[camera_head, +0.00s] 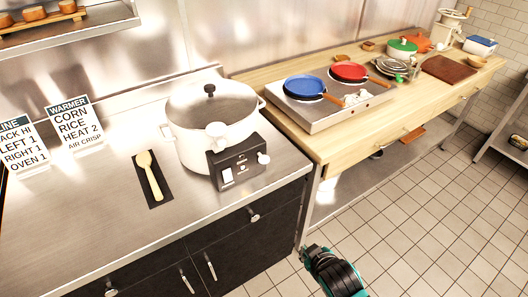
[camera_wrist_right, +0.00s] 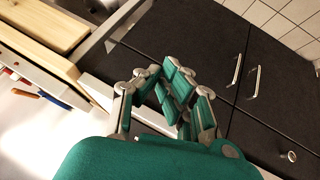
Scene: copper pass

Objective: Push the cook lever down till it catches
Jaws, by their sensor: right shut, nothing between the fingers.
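A white rice cooker (camera_head: 208,118) with a lid and black knob stands on the steel counter. Its black control panel (camera_head: 237,162) faces front right. The panel carries a pale rectangular switch (camera_head: 227,176) at lower left and a round white knob (camera_head: 263,158) at its right side; I cannot tell for sure which part is the cook lever. My right gripper (camera_head: 308,254) is low in front of the counter, well below and apart from the cooker. In the right wrist view its fingers (camera_wrist_right: 175,88) are shut and empty, facing the dark cabinet fronts. My left gripper is not in view.
A wooden spoon (camera_head: 150,175) lies on a black mat left of the cooker. Sign cards (camera_head: 75,124) stand at the left. A wooden-topped table (camera_head: 340,142) with a two-pan hob (camera_head: 325,115) adjoins at right. The tiled floor (camera_head: 430,215) at right is clear.

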